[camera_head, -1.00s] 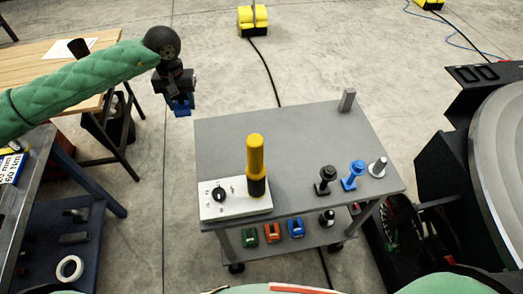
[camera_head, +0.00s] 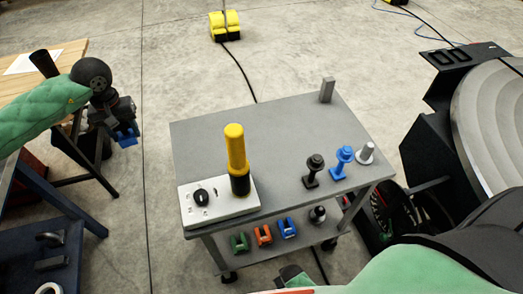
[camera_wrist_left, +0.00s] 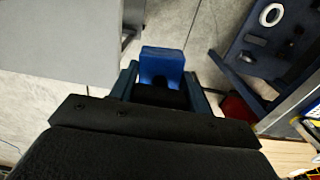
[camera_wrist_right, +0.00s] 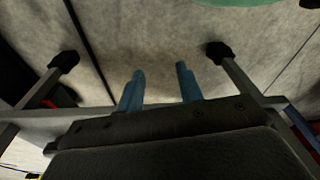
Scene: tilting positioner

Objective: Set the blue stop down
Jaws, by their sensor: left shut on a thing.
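The blue stop (camera_head: 126,137) is a small blue block held in my left gripper (camera_head: 122,128), to the left of the grey cart and above the floor. In the left wrist view the blue stop (camera_wrist_left: 163,62) sits between the two fingers (camera_wrist_left: 160,85), which are shut on it. The fingers hide part of its lower end. In the right wrist view my right gripper (camera_wrist_right: 160,88) has its fingers apart with nothing between them. I cannot make it out clearly in the head view.
The grey cart (camera_head: 275,130) has a clear top at its back left. It bears a white control box (camera_head: 220,208) with a yellow-black post, and black, blue and grey pegs at right. Small green, orange and blue pieces lie on its lower shelf (camera_head: 265,257). A dark-blue bench stands left.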

